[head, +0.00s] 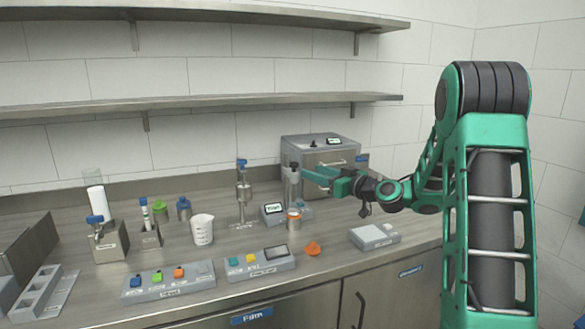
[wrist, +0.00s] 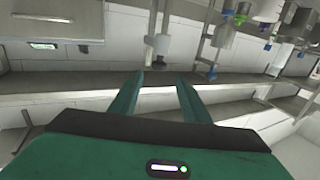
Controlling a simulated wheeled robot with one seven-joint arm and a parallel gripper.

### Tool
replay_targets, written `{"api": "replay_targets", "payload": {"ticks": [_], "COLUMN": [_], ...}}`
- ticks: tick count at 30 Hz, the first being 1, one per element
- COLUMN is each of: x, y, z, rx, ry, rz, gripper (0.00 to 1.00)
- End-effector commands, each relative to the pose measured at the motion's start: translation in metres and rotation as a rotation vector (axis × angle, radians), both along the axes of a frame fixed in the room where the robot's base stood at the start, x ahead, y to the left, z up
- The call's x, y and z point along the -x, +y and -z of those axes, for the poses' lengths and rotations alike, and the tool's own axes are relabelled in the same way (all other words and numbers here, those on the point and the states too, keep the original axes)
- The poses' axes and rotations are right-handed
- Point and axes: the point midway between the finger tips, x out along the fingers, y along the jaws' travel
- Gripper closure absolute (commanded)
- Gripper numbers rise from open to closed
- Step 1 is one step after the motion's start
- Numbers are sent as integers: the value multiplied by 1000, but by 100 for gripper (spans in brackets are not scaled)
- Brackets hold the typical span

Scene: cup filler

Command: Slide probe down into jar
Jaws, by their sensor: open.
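The jar (head: 294,220) is a small vessel with an orange band, standing on the counter below a grey upright probe unit (head: 292,178). A small meter with a lit screen (head: 272,209) stands beside the jar. My gripper (head: 303,171) is at the height of the probe unit's upper part, just to its right. In the wrist view, which is upside down, my gripper (wrist: 161,88) has its two green fingers apart with nothing held between them. The probe unit's grey cylinder (wrist: 160,44) shows ahead, beyond the fingertips. I cannot make out the jar there.
A grey oven-like box (head: 325,160) stands behind my gripper. A second stand with a blue knob (head: 242,190) is to the left. A white beaker (head: 202,229), button panels (head: 260,264), an orange piece (head: 312,248) and a grey scale (head: 374,237) are on the counter.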

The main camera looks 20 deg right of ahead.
Motion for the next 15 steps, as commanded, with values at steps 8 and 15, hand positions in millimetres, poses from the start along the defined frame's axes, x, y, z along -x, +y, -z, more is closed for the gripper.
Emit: {"api": "replay_targets", "payload": {"ticks": [8,15], "x": [-24,-63], "y": [8,25], "z": [-2,-2], "rx": [-5,-5], "ry": [-15,-14], "rz": [1,0], "gripper": [57,57]}}
